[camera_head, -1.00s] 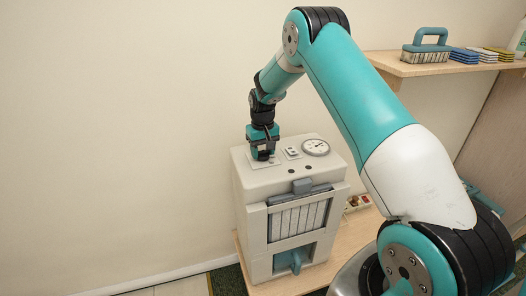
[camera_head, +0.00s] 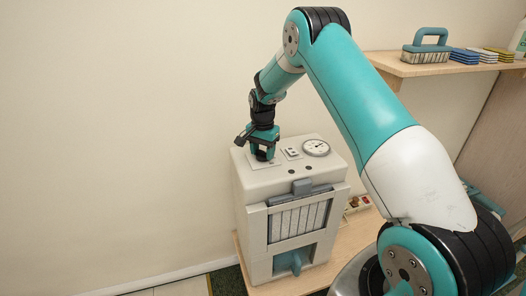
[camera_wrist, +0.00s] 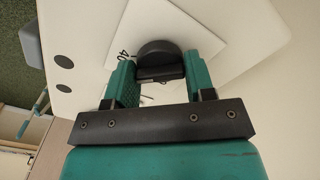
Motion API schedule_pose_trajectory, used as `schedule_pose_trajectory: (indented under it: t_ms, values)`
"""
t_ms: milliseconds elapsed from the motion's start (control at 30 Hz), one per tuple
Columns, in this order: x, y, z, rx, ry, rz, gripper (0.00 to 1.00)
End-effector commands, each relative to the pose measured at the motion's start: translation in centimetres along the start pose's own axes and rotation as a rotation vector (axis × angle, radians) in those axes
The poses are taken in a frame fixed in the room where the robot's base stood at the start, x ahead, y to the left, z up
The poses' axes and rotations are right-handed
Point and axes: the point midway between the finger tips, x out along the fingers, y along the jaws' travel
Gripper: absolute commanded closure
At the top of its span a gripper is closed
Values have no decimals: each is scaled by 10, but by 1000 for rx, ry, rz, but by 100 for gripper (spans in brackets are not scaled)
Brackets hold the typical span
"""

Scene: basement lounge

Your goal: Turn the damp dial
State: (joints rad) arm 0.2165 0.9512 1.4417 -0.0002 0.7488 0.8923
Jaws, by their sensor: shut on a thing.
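The damp dial is a dark round knob (camera_wrist: 160,60) on a pale square plate (camera_wrist: 215,48) in the wrist view, with a printed "40" beside it. The plate lies on the top left of a cream dehumidifier-like unit (camera_head: 242,195) in the head view. My gripper (camera_wrist: 160,78) points down at the dial, with one teal finger on each side of it, shut on the dial. In the head view my gripper (camera_head: 262,153) covers most of the dial. The rest of the dial's markings are hidden.
A round gauge (camera_head: 316,147) and a small switch panel (camera_head: 291,153) are right of the dial. The unit stands on a wooden surface (camera_head: 345,250) near the wall. A shelf (camera_head: 400,69) at upper right holds a brush (camera_head: 427,47) and several sponges.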

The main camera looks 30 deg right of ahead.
Motion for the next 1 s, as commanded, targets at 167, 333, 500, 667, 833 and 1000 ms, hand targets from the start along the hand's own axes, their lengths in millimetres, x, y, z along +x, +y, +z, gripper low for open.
schedule_pose_trajectory:
  t_ms: [167,333,500,667,833,1000]
  values:
    - [-1,0,-1,112,2,-1,74]
    - [-1,0,-1,185,2,-1,74]
    - [-1,0,-1,223,2,-1,74]
    - [-1,0,-1,235,2,-1,74]
    - [-1,0,-1,237,2,-1,74]
    - [-1,0,-1,237,2,-1,48]
